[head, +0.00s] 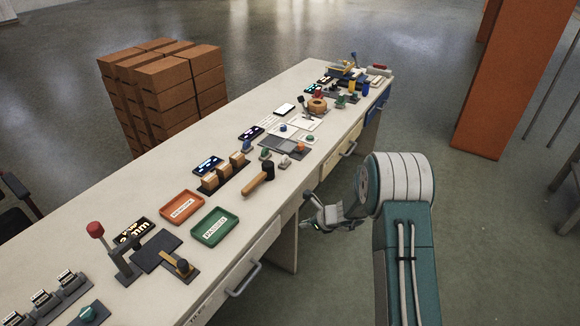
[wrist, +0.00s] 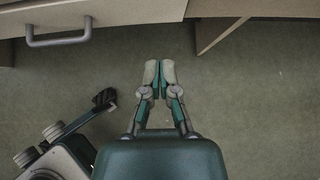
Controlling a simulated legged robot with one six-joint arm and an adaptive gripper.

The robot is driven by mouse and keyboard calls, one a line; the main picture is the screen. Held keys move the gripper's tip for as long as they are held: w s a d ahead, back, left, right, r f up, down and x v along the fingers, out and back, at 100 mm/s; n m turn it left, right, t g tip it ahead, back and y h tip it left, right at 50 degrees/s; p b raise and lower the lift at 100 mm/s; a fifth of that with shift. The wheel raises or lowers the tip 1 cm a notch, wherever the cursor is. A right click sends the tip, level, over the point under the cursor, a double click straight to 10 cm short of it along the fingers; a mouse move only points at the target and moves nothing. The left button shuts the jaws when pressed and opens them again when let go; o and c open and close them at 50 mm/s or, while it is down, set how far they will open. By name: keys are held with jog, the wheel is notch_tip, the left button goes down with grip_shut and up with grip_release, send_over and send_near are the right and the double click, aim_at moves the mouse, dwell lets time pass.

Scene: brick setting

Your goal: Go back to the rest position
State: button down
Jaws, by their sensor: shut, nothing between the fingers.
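My gripper (wrist: 159,72) is shut with nothing between its fingers. In the wrist view its two pale fingertips meet over bare floor, in front of the workbench's drawer side. In the head view my gripper (head: 309,212) hangs beside the long workbench (head: 110,205), below its top edge and apart from it. My arm comes in from the lower right of the head view. The wrist view also shows part of my own body at lower left.
The workbench holds an orange tray (head: 182,205), a green tray (head: 215,226), a mallet (head: 259,180) and several small devices. A drawer handle (wrist: 58,38) juts from the bench front. Stacked boxes (head: 165,90) stand behind it. An orange pillar (head: 495,90) stands right. Floor between is clear.

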jog(key=s+a+r+n+g+h, duration=0.1)
jog(key=s+r+n, duration=0.5)
jog(key=r, duration=0.6)
jog(key=s+r+n, duration=0.7)
jog(key=r, duration=0.4)
jog(key=s+d+r+n+h, duration=0.2)
jog(key=s+r+n, duration=0.1)
jog(key=s, duration=0.4)
jog(key=s+d+r+n+t+h, duration=0.1)
jog(key=s+d+r+n+h, duration=0.1)
jog(key=s+n, duration=0.3)
jog(key=s+d+r+n+h, duration=0.2)
jog(key=s+d+r+n, duration=0.1)
jog(key=s, duration=0.8)
jog(key=shift+s+d+r+n, duration=0.2)
jog(key=shift+r+n, duration=0.4)
jog(key=shift+r, duration=0.35)
